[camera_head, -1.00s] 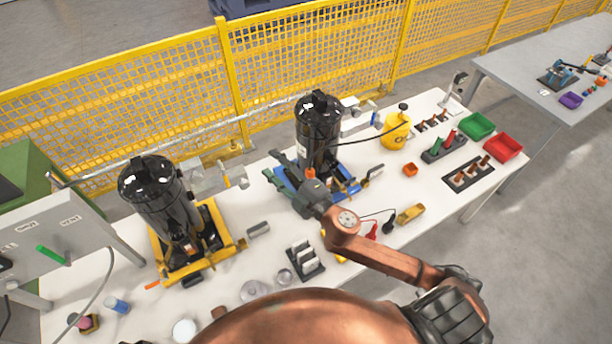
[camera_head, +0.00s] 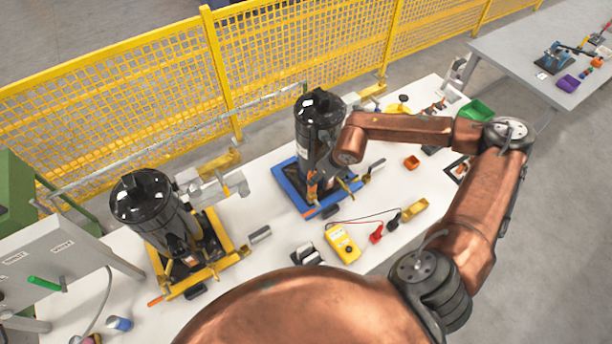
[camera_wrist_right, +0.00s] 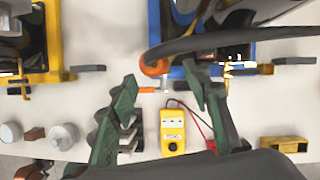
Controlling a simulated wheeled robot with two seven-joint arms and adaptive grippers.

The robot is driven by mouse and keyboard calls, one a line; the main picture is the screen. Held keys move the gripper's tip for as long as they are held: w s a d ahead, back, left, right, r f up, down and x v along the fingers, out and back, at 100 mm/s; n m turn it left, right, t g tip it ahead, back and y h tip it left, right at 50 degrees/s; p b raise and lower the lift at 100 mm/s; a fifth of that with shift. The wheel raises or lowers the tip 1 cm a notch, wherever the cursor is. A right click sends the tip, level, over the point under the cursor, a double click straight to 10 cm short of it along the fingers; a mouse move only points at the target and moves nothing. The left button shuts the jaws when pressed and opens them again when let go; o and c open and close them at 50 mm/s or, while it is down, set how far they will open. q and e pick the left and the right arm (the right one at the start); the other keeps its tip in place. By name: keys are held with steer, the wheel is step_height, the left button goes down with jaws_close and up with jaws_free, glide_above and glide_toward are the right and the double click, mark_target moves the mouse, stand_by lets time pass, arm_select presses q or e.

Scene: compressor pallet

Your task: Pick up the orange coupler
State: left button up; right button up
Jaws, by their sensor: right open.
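The orange coupler (camera_wrist_right: 154,67) shows in the right wrist view as a rounded orange piece by the blue-based compressor, beside a dark hose-like shape. In the head view a small orange patch (camera_head: 312,187) shows low on the front of that black compressor (camera_head: 318,122); I cannot tell if it is the same piece. My right gripper (camera_wrist_right: 160,76) is open, its green fingers spread either side of the coupler's line, with nothing held between them. In the head view the wrist and arm largely hide this gripper. My left gripper is not in view.
An orange-handled rod (camera_wrist_right: 146,89) lies just in front of the coupler. A yellow meter (camera_head: 342,243) with red and black leads lies in front. A second black compressor (camera_head: 152,208) on a yellow base stands left. A yellow mesh fence (camera_head: 120,95) runs behind the table.

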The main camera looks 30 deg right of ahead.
steer(key=p+x, duration=0.1)
steer(key=x, duration=0.6)
steer(key=shift+a+p, duration=0.2)
steer(key=shift+p, duration=0.1)
steer(key=shift+f, duration=0.35)
steer(key=c, duration=0.8)
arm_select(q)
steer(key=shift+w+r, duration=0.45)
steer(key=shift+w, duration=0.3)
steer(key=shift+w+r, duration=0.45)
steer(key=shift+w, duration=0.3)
arm_select(e)
jaws_close()
